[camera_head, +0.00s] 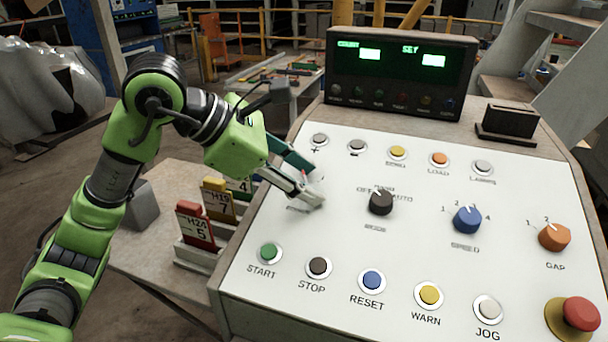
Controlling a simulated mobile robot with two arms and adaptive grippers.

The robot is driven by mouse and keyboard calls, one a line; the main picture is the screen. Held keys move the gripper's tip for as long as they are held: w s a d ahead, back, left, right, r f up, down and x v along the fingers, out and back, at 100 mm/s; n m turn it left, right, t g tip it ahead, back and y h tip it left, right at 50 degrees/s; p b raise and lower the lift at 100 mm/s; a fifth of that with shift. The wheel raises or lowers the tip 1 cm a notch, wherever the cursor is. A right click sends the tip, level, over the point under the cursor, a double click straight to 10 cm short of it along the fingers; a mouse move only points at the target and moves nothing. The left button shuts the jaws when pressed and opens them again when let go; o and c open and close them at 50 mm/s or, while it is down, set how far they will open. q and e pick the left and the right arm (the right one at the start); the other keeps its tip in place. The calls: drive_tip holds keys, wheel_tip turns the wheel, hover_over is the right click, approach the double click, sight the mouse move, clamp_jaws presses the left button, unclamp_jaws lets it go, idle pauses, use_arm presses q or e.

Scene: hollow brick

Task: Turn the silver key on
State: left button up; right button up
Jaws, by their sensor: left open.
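My left gripper (314,187) is open over the upper left of the white control panel (420,260). Its two fingers reach in from the left, at the spot left of the black mode knob (381,202). I cannot clearly make out the silver key; a small pale patch shows between the fingertips, and the fingers cover most of that spot. A label below the fingers is partly hidden. I cannot tell whether the fingers touch anything. My right gripper is not in view.
A blue speed knob (467,220), an orange gap knob (554,237) and a red mushroom button (580,313) stick up to the right. Rows of push buttons run above and below the knobs. A display box (400,75) stands behind. Coloured tags (196,226) stand left of the panel.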

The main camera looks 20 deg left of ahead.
use_arm(q)
drive_tip(key=shift+c, duration=0.3)
drive_tip(key=c, duration=1)
drive_tip(key=shift+c, duration=0.2)
drive_tip(key=shift+m, duration=0.3)
drive_tip(key=shift+c, duration=0.2)
drive_tip(key=shift+w+r+m+g+p, duration=0.1)
drive_tip(key=shift+m+g+p, duration=0.2)
drive_tip(key=shift+m+g, duration=0.6)
drive_tip(key=m+g+p, duration=0.1)
drive_tip(key=m, duration=0.2)
drive_tip(key=shift+r+h, duration=0.1)
drive_tip(key=shift+h, duration=0.2)
drive_tip(key=m+g+p, duration=0.2)
drive_tip(key=m+g, duration=0.1)
drive_tip(key=m, duration=0.1)
drive_tip(key=shift+m+g+y+p, duration=0.35)
drive_tip(key=shift+m+g+y, duration=0.25)
drive_tip(key=shift+m, duration=0.6)
